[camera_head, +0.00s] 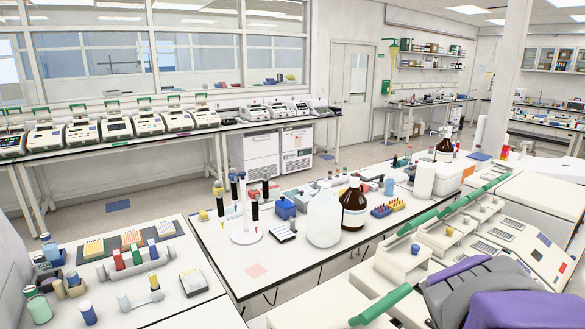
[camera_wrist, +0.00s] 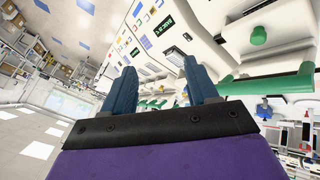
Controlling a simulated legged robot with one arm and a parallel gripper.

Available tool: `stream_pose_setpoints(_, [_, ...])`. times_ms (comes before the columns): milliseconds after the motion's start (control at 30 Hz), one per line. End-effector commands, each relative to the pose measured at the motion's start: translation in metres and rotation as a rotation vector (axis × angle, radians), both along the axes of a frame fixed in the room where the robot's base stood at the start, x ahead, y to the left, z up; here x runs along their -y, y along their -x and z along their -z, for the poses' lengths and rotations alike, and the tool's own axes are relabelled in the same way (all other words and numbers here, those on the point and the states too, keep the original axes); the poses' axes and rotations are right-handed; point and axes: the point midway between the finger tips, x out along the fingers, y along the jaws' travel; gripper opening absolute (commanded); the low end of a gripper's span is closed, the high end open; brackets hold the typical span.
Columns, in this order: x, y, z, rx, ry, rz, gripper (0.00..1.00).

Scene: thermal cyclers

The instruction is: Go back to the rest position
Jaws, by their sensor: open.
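My gripper shows in the wrist view (camera_wrist: 160,85) with two blue fingers set wide apart. It is open and nothing is between the fingers. The wrist picture is strongly tilted. Beyond the fingers is a white thermal cycler (camera_wrist: 160,30) with a small display and coloured buttons. A green handle (camera_wrist: 285,88) lies to the right of the fingers. In the head view my purple and grey arm is at the bottom right, beside the row of thermal cyclers (camera_head: 510,235). The fingertips cannot be made out in the head view.
A middle bench (camera_head: 210,240) holds a white jug (camera_head: 324,220), a brown bottle (camera_head: 354,207) and a pipette stand (camera_head: 246,236). A left bench (camera_head: 190,310) holds racks and tubes. More cyclers (camera_head: 115,127) line the back bench. Free floor (camera_head: 165,190) shows between the left and back benches.

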Motion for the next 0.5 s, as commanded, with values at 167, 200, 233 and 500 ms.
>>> stream_pose_setpoints(167, [-0.070, 0.086, 0.060, -0.212, -0.201, 0.016, 0.58])
stream_pose_setpoints(200, [-0.085, 0.105, 0.071, -0.261, -0.244, 0.013, 0.58])
stream_pose_setpoints(233, [-0.097, 0.120, 0.078, -0.301, -0.276, 0.008, 0.58])
stream_pose_setpoints(500, [-0.171, 0.214, 0.112, -0.556, -0.475, -0.056, 0.58])
